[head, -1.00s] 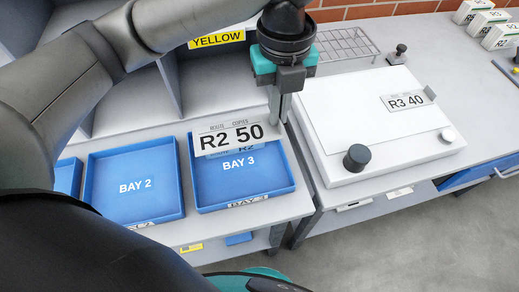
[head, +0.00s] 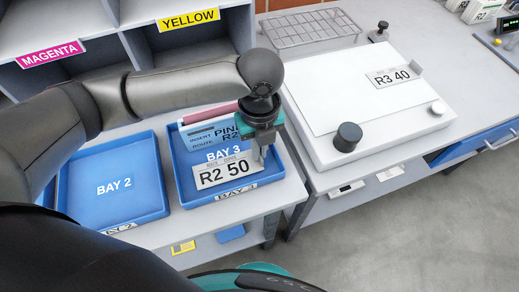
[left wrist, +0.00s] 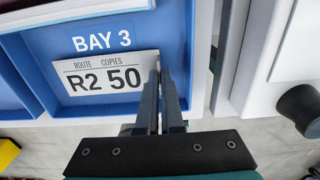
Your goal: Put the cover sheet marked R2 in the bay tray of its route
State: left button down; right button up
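The white cover sheet marked R2 50 (head: 224,172) is in the front part of the blue BAY 3 tray (head: 253,181), at or just above its floor; I cannot tell whether it touches. It also shows in the left wrist view (left wrist: 105,78). Behind it in the tray lies a bundle with a light blue insert slip (head: 208,134) that reads PINK and route R2. My left gripper (head: 260,155) is at the sheet's right edge, its fingers (left wrist: 163,72) close together and shut on that edge. My right gripper is not in view.
The empty BAY 2 tray (head: 115,190) stands to the left. To the right is a white board (head: 345,90) with a dark knob (head: 348,137) and an R3 40 card (head: 392,75). A wire rack (head: 308,28) lies behind. Shelves labelled MAGENTA and YELLOW stand at the back.

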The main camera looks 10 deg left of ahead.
pick_arm(q)
jog(key=shift+f, duration=0.25)
jog(key=c, duration=1.5)
grip_release()
jog(key=shift+f, duration=0.1)
jog(key=o, duration=0.4)
notch_tip(320, 180, up, 12)
jog(key=p, duration=0.3)
jog(key=shift+r, duration=0.2)
